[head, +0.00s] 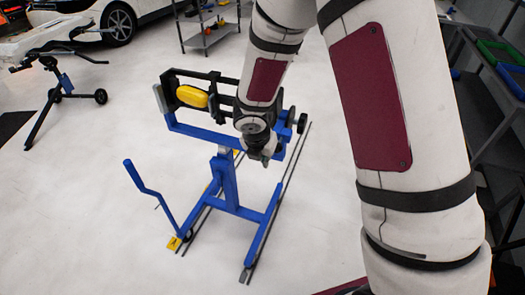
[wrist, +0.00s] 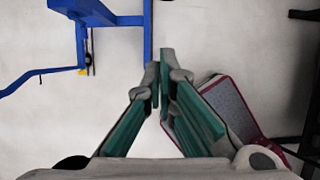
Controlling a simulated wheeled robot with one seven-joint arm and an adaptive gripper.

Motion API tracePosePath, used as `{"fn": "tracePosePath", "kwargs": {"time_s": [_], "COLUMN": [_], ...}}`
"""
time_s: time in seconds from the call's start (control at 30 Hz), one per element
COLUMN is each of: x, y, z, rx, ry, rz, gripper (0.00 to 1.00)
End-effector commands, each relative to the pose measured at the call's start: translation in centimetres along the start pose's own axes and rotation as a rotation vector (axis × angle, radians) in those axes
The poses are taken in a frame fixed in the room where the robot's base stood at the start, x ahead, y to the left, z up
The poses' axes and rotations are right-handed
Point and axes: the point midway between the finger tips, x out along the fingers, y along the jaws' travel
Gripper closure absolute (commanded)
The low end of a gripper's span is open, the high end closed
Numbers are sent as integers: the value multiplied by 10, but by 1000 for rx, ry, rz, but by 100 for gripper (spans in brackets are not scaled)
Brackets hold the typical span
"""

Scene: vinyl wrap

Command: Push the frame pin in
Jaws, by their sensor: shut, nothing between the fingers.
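A blue stand frame (head: 229,185) stands on the white floor, with a black-barred carriage (head: 215,90) on top and a yellow oblong part (head: 192,96) on it. The stand also shows in the wrist view (wrist: 147,38), at the upper left. I cannot make out the frame pin in either view; it may be hidden or too small. My gripper (head: 264,158) points down at the right side of the stand's upper part. In the wrist view, its green-padded fingers (wrist: 160,80) come together at the tips with nothing between them. The tips look apart from the blue frame, over bare floor.
Dark floor rails (head: 285,190) run along the stand's feet. A second stand (head: 58,80), a car (head: 120,20) and a wheeled shelf (head: 207,35) stand behind. Racks (head: 490,90) line the right.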

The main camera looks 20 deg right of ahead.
Motion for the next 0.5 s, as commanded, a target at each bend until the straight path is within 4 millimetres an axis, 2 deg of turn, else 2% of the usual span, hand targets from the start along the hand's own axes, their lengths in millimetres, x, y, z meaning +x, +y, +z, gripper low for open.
{"fn": "tracePosePath", "kwargs": {"time_s": [0.03, 0.17, 0.3, 0.5], "x": [10, 32, 36, 43], "y": [0, 0, -2, -1], "z": [-2, -1, 18, 33], "rx": [-4, -3, 6, 4], "ry": [2, 2, 0, 0], "rz": [-3, -3, -1, 0], "gripper": [100, 100, 100, 100]}}
